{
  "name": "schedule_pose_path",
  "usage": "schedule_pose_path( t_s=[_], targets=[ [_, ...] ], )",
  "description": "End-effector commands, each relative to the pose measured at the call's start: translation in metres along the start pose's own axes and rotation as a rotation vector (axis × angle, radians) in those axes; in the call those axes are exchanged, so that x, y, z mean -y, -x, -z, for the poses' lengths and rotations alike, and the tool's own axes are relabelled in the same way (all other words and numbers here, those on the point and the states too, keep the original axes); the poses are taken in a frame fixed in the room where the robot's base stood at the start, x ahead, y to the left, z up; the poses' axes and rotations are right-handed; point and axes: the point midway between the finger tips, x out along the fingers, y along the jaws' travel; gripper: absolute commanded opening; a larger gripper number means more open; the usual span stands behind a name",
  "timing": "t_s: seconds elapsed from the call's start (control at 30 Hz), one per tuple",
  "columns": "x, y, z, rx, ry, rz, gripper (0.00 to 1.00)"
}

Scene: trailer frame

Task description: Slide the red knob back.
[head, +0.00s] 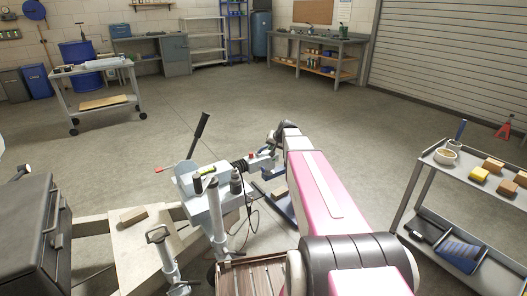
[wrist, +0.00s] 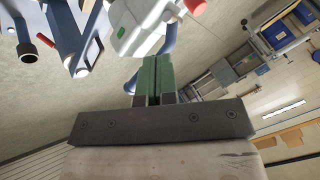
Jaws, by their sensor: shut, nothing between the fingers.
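The red knob (head: 160,170) is a small red tip on the left side of the pale grey trailer coupling (head: 205,207) in the head view. In the wrist view the red knob (wrist: 195,6) is at the top edge, partly cut off, beside the white coupling body (wrist: 150,22) with a small green mark. My gripper (wrist: 156,60) is shut and empty, its green fingers together. In the picture its tips lie just below the coupling body, with the red knob up and to the right. I cannot tell whether the tips touch the coupling.
A black-gripped lever (head: 199,135) rises from the coupling. A jack post (head: 163,255) stands in front, beside a wooden block (head: 133,215). A dark cabinet (head: 25,230) is at the left and a trolley (head: 425,190) at the right. The floor behind is open.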

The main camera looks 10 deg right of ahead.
Motion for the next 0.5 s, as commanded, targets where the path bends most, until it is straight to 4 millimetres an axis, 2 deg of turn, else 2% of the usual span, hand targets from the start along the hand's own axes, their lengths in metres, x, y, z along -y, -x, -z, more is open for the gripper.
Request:
schedule_pose_path(
  t_s=[0.5],
  targets=[
    [0.000, -0.093, 0.001, 0.003, 0.000, 0.000, 0.00]
  ],
)
